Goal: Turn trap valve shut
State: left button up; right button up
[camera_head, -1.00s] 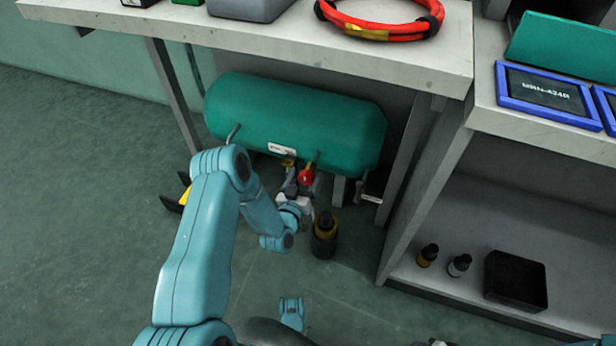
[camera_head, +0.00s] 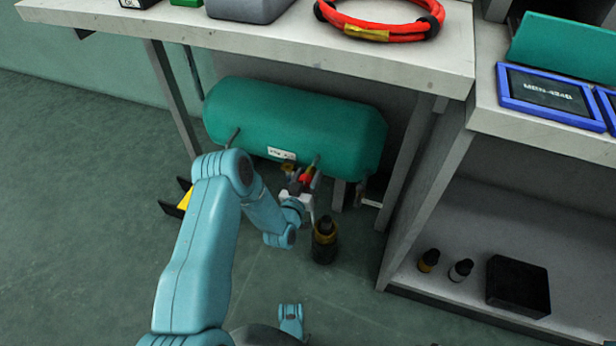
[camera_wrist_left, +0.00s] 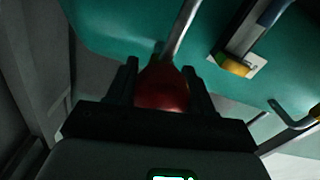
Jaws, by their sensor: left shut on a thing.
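A green tank (camera_head: 300,125) lies under the workbench, with small valves along its lower front. A red valve handle (camera_head: 307,174) is among them, and it also shows in the left wrist view (camera_wrist_left: 162,92) at the end of a metal stem. My left gripper (camera_head: 304,182) is at this handle, its dark fingers (camera_wrist_left: 160,78) shut on either side of it. A yellow valve part (camera_wrist_left: 235,64) sits to the right of the handle in the wrist view. No label shows which one is the trap valve. My right gripper is not in view.
A dark bottle with a yellow band (camera_head: 324,240) stands on the floor just below my left gripper. The bench top (camera_head: 250,42) overhangs the tank. A shelf unit (camera_head: 440,180) stands at the right. A yellow-and-black object (camera_head: 180,200) lies left of the tank.

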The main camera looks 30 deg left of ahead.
pick_arm(q)
jog(key=m, duration=0.5)
jog(key=shift+d+b, duration=0.1)
jog(key=shift+b, duration=0.3)
jog(key=m, duration=0.4)
jog(key=shift+m+b, duration=0.3)
jog(key=shift+m, duration=0.1)
jog(key=m, duration=0.3)
jog(key=shift+d+b, duration=0.1)
jog(key=shift+b, duration=0.2)
jog(key=m, duration=0.4)
jog(key=shift+w+m, duration=0.1)
jog(key=shift+m, duration=0.2)
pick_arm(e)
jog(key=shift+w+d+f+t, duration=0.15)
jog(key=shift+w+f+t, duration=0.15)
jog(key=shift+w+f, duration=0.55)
pick_arm(q)
jog(key=shift+m, duration=0.3)
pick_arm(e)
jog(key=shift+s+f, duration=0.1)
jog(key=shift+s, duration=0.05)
pick_arm(q)
jog(key=o, duration=1)
